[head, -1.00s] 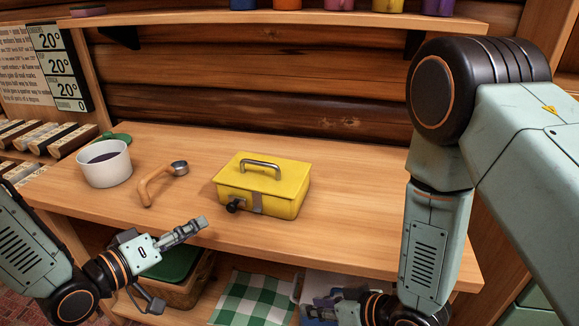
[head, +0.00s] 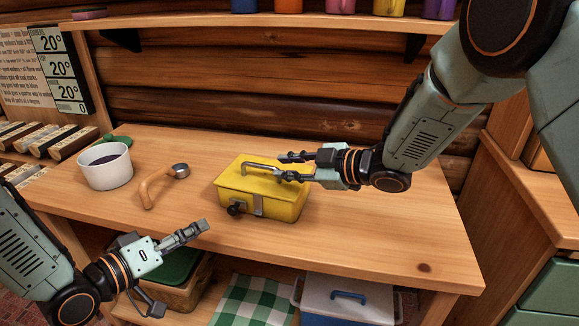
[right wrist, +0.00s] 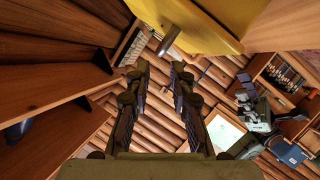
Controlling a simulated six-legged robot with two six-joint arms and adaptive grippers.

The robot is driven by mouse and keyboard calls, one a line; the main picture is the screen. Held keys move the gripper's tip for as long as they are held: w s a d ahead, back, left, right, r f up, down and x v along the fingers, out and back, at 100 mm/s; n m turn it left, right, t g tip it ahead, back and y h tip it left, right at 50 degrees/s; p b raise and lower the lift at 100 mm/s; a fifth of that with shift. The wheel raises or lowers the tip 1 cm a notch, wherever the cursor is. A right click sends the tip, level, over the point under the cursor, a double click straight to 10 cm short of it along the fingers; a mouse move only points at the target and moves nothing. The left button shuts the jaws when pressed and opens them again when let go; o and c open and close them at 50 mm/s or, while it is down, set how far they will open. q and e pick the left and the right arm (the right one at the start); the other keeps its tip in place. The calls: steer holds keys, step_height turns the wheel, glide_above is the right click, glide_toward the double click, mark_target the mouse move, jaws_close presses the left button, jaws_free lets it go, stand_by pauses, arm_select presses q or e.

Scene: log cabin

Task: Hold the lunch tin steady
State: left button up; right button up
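The yellow lunch tin (head: 262,205) stands upright on the wooden table, its lid down. It has a grey handle (head: 262,168) on top and a dark knob and grey latch in front. My right gripper (head: 286,167) is over the tin's right part, by the handle, with its fingers apart. In the right wrist view the tin (right wrist: 215,22) fills the top edge and nothing shows between the fingers (right wrist: 160,75). Whether a finger touches the tin I cannot tell. My left gripper (head: 178,266) is open and empty at the table's front edge, left of the tin.
A shelf (head: 290,20) with colourful mugs runs above. Below are a checked cloth (head: 250,302) and a blue-and-white box (head: 348,300). The table's right part is clear.

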mark_target(268, 167)
steer(key=shift+x, duration=3.9)
steer(key=shift+d, duration=0.1)
steer(key=shift+c, duration=0.3)
jaws_close()
